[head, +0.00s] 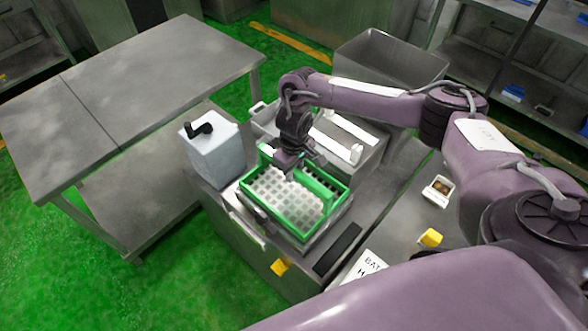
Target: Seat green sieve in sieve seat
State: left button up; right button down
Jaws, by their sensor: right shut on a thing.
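The green sieve (326,191) is a rectangular green frame around a pale grid. It lies over the grey boxy unit on the bench; this is where the sieve seat appears to be, but the seat is mostly hidden under the sieve. My left gripper is not in view.
A pale canister with a black handle (212,154) stands close left of the sieve. A grey bin with white bars (345,135) is behind it. A yellow block (430,238) and a small white box (438,190) lie to the right. A bare metal table (130,85) stands at left.

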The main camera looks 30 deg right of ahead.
aim_at(294, 191)
jog(key=shift+r, duration=0.15)
jog(key=shift+p, duration=0.4)
jog(key=shift+p, duration=0.4)
dwell(0.4)
jog(key=shift+f+b, duration=0.8)
jog(key=shift+f, duration=1.05)
jog(key=c, duration=1.1)
grip_release()
jog(key=shift+r, duration=0.3)
notch_tip(294, 191, up, 7)
jog(key=shift+r+p, duration=0.15)
jog(key=shift+p, duration=0.2)
